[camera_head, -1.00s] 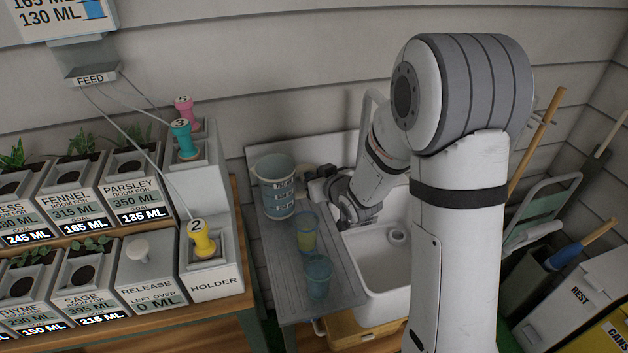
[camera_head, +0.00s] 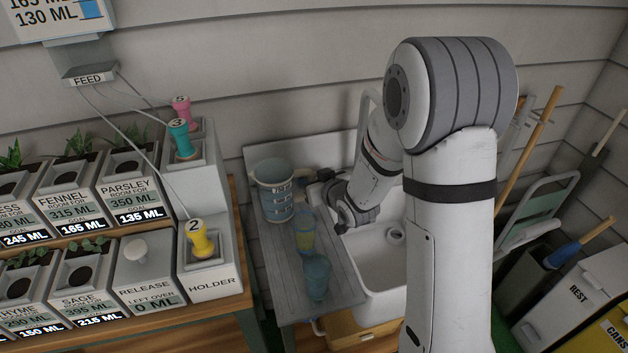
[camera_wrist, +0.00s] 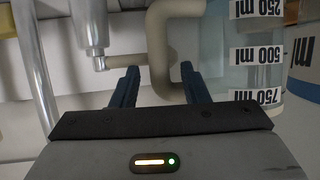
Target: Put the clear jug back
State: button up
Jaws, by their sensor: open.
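The clear jug (camera_head: 273,203) stands upright on the grey draining board left of the sink in the head view. In the wrist view the jug (camera_wrist: 228,60) shows at upper right with upside-down white volume labels. Its beige handle (camera_wrist: 157,45) comes down in front of my gripper (camera_wrist: 160,72). The dark fingers are open and apart, one to each side of the handle's lower part; whether they touch it I cannot tell.
Two bluish cups, one behind (camera_head: 305,238) and one in front (camera_head: 317,278), stand on the draining board (camera_head: 278,280). The white sink (camera_head: 372,265) is to the right. The holder (camera_head: 212,283) and plant pots are left. Another labelled vessel (camera_wrist: 302,65) edges the wrist view.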

jog(key=shift+r, duration=0.1)
jog(key=s+d+r+m+g+h+b, duration=0.1)
jog(key=s+d+r+m+h+b, duration=0.15)
jog(key=s+d, duration=0.45)
jog(key=s+d+r+m+g+h+b, duration=0.1)
jog(key=s+d+r+h+b, duration=0.15)
jog(key=s+d, duration=0.45)
jog(key=s+m+g+h, duration=0.1)
jog(key=s+g, duration=0.6)
jog(key=s, duration=0.8)
jog(key=shift+s+d+m+g, duration=0.3)
jog(key=shift+s+d+m, duration=0.05)
jog(key=shift+d+m, duration=0.1)
